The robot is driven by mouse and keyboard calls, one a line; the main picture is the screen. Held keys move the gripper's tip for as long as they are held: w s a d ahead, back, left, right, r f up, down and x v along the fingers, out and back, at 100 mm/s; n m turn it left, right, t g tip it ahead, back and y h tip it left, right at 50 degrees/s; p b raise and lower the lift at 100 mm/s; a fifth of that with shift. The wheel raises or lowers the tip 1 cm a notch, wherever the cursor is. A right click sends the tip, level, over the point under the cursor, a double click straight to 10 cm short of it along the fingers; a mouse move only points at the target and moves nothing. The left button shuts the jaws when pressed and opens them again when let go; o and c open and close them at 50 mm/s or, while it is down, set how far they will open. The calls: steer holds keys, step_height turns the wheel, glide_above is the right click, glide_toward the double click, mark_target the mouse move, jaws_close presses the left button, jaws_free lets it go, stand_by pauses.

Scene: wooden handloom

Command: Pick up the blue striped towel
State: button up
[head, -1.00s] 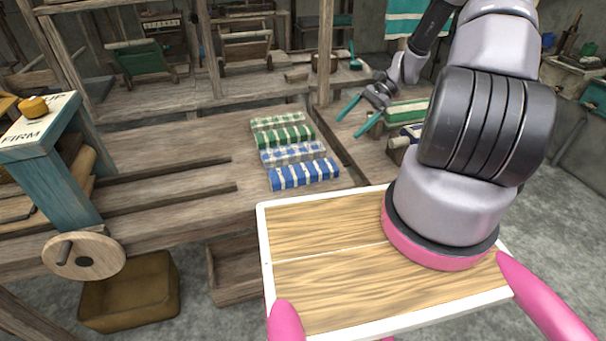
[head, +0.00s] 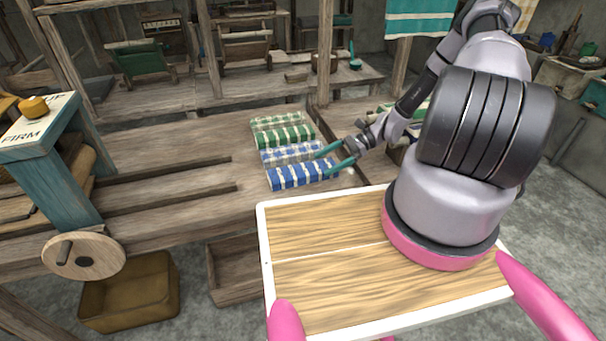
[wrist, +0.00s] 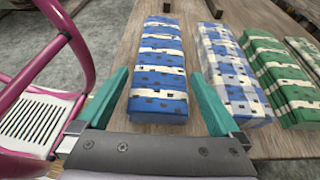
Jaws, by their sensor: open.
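The blue striped towel (head: 297,176), solid blue with pale stripes, lies folded at the near end of a row of towels on the wooden bench. It also shows in the wrist view (wrist: 160,75), lying lengthwise ahead of my gripper. My gripper (head: 324,161) is open, at the towel's right end in the head view. In the wrist view its two teal fingers (wrist: 158,97) stand on either side of the towel's near end. I cannot tell whether they touch it.
A blue checked towel (head: 291,153) lies right beside the striped one, close to one finger. Green towels (head: 284,136) lie beyond it. A teal post (head: 62,175) and a wooden crank wheel (head: 84,255) stand at the left.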

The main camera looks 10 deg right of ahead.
mark_target(312, 168)
steer(key=x, duration=0.4)
steer(key=shift+a, duration=0.4)
steer(key=shift+r, duration=0.1)
steer(key=c, duration=1.1)
